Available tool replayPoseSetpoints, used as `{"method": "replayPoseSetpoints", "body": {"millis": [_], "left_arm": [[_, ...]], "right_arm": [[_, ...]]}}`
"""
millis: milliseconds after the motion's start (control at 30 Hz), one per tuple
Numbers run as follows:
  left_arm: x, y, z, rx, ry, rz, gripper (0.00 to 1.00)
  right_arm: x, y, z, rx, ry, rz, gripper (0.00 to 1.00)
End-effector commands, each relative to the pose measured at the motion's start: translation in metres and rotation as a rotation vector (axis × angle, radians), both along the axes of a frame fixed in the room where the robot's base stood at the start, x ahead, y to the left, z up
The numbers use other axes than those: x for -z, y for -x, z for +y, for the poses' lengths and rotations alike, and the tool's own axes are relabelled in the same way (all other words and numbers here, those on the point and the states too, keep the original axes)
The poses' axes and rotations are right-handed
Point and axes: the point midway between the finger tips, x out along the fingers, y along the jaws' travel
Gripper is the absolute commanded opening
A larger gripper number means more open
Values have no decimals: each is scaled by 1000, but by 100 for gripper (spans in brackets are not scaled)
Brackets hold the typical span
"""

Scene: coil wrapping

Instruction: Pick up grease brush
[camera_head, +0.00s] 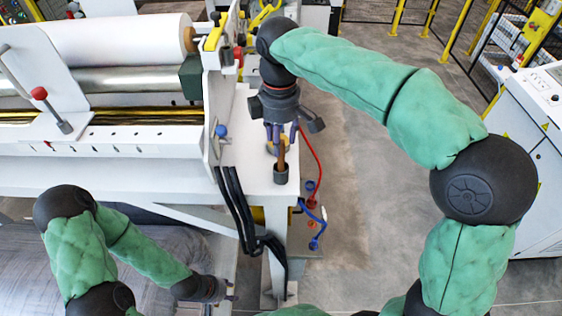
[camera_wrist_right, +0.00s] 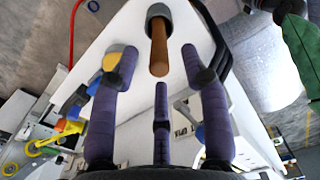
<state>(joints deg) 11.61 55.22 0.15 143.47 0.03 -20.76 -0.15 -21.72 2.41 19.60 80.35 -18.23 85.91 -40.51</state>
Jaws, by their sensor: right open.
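The grease brush (camera_head: 282,152) stands in a small dark cup (camera_head: 281,174) on the white end of the machine, its brown wooden handle pointing up. The handle also shows in the right wrist view (camera_wrist_right: 159,50), with the cup (camera_wrist_right: 158,12) beyond it; the bristles are hidden. My right gripper (camera_head: 281,136) is open and empty above the brush. In the wrist view its purple fingers (camera_wrist_right: 158,62) spread on either side of the handle, apart from it. My left gripper (camera_head: 228,290) is low at the left, away from the brush; its fingers are too small to read.
A white roll (camera_head: 120,38) and metal roller lie in the machine at left. Black cables (camera_head: 235,210) and red and blue hoses (camera_head: 317,190) hang at the machine's end. Open floor (camera_head: 370,220) lies right.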

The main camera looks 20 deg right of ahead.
Motion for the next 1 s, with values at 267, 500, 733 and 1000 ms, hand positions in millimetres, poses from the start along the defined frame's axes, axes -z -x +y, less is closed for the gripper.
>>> {"method": "replayPoseSetpoints", "body": {"millis": [267,500,733,1000], "left_arm": [[-3,-1,0,0,0,-1,40],[-9,-1,0,0,0,-1,40],[-9,-1,0,0,0,-1,40],[-9,-1,0,0,0,-1,40]], "right_arm": [[20,3,-1,0,1,4,46],[52,6,-3,1,0,2,46],[63,6,-3,1,-1,0,46],[63,6,-3,1,0,0,9]]}}
